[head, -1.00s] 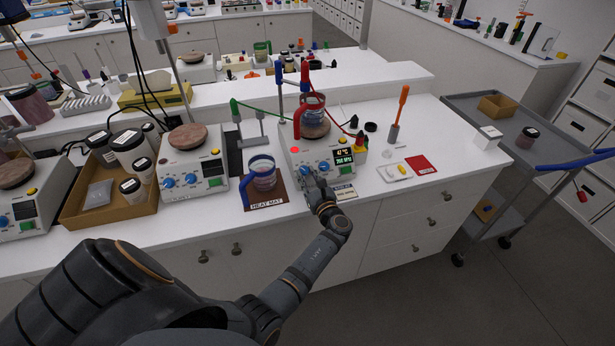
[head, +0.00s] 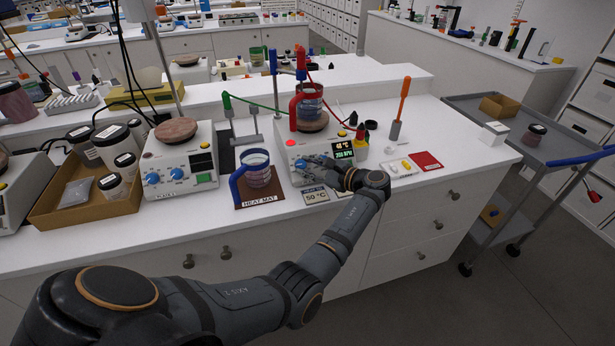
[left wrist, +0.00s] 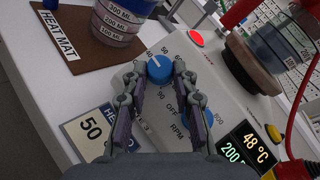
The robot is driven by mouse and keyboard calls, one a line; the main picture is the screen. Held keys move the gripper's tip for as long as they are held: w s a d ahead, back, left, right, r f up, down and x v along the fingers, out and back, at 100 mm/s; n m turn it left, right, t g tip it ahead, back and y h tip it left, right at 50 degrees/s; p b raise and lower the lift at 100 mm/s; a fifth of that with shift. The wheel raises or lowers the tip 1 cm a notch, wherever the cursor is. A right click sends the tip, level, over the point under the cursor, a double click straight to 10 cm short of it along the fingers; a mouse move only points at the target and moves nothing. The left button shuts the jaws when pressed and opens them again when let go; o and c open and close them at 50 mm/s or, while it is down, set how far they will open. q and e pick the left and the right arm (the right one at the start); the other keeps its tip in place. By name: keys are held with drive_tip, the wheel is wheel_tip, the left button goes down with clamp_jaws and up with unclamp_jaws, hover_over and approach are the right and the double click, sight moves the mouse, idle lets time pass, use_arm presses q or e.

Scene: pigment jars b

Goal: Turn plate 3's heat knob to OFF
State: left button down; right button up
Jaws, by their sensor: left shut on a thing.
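The white hot plate (head: 293,150) in front of me has a lit display reading 48 °C (left wrist: 247,138) and 200 RPM. The knob's white mark points to the picture's upper left, away from OFF. My left gripper (head: 318,166) is at the plate's front panel. In the left wrist view its fingers (left wrist: 159,78) are shut on the heat knob, one on each side. The RPM knob is partly hidden by a finger. My right gripper is not in view.
A red-handled beaker (head: 309,100) stands on the plate's top. A blue-handled jug (head: 256,170) stands left on the heat mat (head: 262,201). A 50 °C card (head: 316,196) lies in front.

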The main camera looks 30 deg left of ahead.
use_arm(q)
drive_tip(key=n+g, duration=0.1)
drive_tip(key=n+h+b, duration=0.1)
drive_tip(key=n+g+b, duration=0.1)
drive_tip(key=n, duration=0.1)
drive_tip(key=shift+w+a+r+g+h, duration=0.1)
drive_tip(key=shift+w+g+h, duration=0.2)
drive_tip(key=shift+h, duration=0.1)
drive_tip(key=shift+a+r+n+g+h+b, duration=0.15)
drive_tip(key=shift+n+g+h+b, duration=0.4)
drive_tip(key=shift+n, duration=0.35)
drive_tip(key=shift+d+r+n+g+h+b, duration=0.1)
drive_tip(key=shift+n+g+h+b, duration=0.25)
drive_tip(key=shift+n+h, duration=0.45)
drive_tip(key=shift+n, duration=0.3)
drive_tip(key=c, duration=1.1)
unclamp_jaws()
drive_tip(key=shift+w+a, duration=0.1)
drive_tip(key=shift+o, duration=0.2)
